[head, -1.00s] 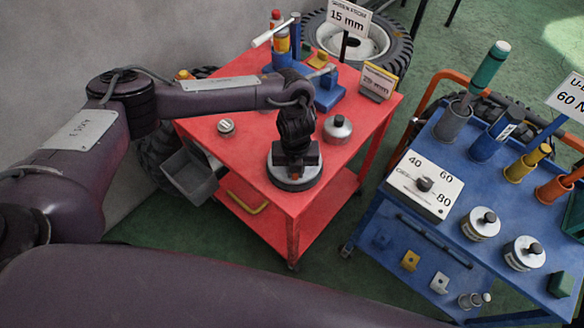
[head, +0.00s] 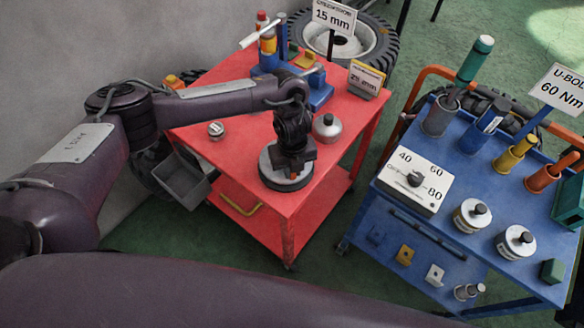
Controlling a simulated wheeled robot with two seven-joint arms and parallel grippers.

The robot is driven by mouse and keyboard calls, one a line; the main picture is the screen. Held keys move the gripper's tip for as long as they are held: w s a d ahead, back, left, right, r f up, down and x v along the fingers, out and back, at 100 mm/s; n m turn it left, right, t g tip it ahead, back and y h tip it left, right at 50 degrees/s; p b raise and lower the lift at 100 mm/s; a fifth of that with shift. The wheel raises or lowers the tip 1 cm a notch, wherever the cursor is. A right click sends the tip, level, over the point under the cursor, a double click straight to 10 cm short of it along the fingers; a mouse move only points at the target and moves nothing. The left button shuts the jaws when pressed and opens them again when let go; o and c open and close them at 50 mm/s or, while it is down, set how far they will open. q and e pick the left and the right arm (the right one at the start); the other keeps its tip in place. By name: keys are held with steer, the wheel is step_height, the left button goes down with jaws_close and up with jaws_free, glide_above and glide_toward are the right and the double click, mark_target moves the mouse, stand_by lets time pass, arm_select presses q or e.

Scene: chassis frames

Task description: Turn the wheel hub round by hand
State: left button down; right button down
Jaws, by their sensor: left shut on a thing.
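The wheel hub (head: 272,178) is a round, grey-rimmed disc lying flat near the front of the red cart's top. My left arm comes in from the left, and its dark gripper (head: 290,166) points down over the hub's middle. The left gripper is shut on the hub's centre part. Its fingers and wrist hide that centre, so the exact grip is hard to see. My right gripper is out of view.
A blue cart (head: 460,160) with a dial box (head: 413,181) stands at right.

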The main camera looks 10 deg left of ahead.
arm_select(q)
steer(key=shift+w+r, duration=0.1)
steer(key=shift+w, duration=0.05)
steer(key=c, duration=1.4)
jaws_free()
steer(key=shift+o, duration=0.2)
steer(key=shift+r, duration=0.4)
step_height(320, 180, up, 6)
steer(key=shift+f, duration=0.1)
steer(key=shift+r, duration=0.6)
